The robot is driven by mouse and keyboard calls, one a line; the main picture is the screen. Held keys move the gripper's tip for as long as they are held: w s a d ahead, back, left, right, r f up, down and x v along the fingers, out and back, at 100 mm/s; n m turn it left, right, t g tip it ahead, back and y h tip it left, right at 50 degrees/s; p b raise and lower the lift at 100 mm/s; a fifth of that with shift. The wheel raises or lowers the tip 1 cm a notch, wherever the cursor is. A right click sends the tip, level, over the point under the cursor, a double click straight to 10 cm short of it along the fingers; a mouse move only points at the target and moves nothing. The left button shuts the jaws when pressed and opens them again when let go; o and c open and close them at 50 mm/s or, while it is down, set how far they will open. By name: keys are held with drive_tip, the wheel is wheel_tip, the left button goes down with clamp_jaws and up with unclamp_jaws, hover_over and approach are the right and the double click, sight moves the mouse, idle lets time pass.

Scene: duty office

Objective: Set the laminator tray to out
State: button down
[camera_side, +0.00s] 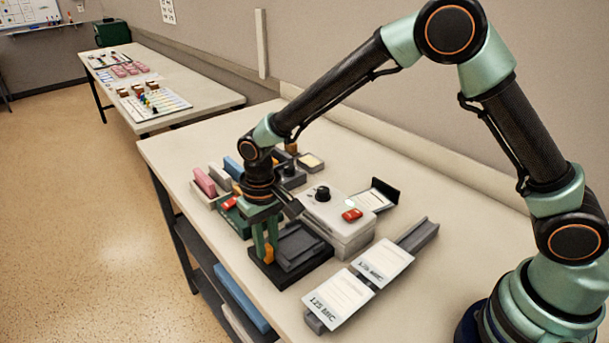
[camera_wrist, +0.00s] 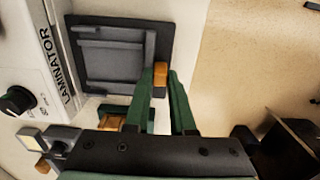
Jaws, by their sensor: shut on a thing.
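The white laminator (camera_side: 345,228) has a black knob (camera_side: 322,192) and a red switch (camera_side: 352,214). Its side reads LAMINATOR in the wrist view (camera_wrist: 50,60). The dark grey tray (camera_side: 298,247) lies flat on a black base (camera_side: 318,273) beside the laminator; the wrist view shows the tray (camera_wrist: 110,58) close up. An orange tab (camera_side: 268,254) stands at the tray's outer edge, and it also shows in the wrist view (camera_wrist: 160,76). My gripper (camera_side: 266,248) points down with its green fingers shut on the orange tab. The fingers partly hide the tab.
Two cards marked MIC (camera_side: 340,298) lie on a grey rail (camera_side: 418,236) at the front. Pink, grey and blue upright pieces (camera_side: 204,182) stand behind my gripper at the left. The table's left edge is near the tray.

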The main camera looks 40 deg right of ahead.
drive_tip(key=shift+a, duration=1.3)
drive_tip(key=c, duration=0.8)
unclamp_jaws()
drive_tip(key=shift+o, duration=0.2)
drive_tip(key=shift+r, duration=0.1)
wheel_tip(320, 180, up, 12)
